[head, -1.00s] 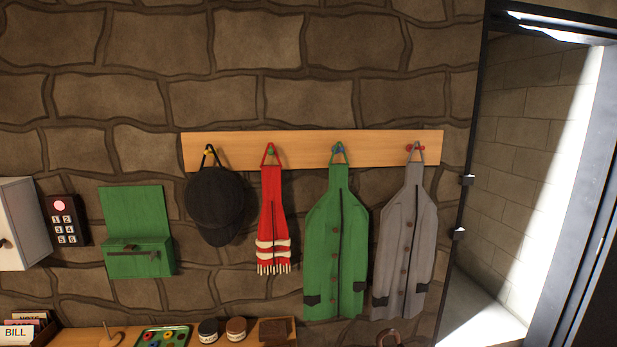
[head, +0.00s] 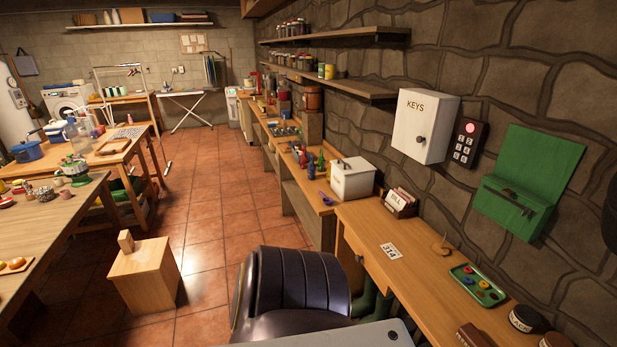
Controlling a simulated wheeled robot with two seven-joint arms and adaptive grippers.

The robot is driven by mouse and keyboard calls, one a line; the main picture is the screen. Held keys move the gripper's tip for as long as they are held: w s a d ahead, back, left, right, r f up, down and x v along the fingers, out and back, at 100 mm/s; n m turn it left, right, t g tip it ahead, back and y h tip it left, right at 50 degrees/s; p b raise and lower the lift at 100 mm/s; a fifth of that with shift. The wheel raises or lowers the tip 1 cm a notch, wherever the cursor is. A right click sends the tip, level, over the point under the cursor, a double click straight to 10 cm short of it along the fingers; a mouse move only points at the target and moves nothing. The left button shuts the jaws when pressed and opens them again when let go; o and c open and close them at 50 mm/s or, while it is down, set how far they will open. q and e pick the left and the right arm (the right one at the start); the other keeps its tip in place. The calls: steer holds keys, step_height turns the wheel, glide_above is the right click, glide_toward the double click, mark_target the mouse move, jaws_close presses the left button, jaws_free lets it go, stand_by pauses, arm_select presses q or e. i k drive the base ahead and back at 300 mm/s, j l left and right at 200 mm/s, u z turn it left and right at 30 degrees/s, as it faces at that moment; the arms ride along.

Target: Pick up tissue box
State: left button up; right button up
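I cannot make out a tissue box for certain in the head view. A white lidded box (head: 352,180) with a small dark handle on top stands on the right-hand counter; I cannot tell whether it holds tissues. Neither of my grippers is in view.
A wooden desk (head: 365,228) and counter run along the right wall, under a white KEYS cabinet (head: 424,125). A dark, rounded ribbed shape (head: 297,285) blocks the near middle. Worktables (head: 50,225) line the left. Tiled floor (head: 215,205) lies clear between.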

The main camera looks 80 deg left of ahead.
mark_target(125, 240)
steer(key=u, duration=4.15)
steer(key=i+l, duration=0.2)
steer(key=i, duration=0.2)
steer(key=i+l+u, duration=0.1)
steer(key=i, duration=0.35)
steer(key=l, duration=0.1)
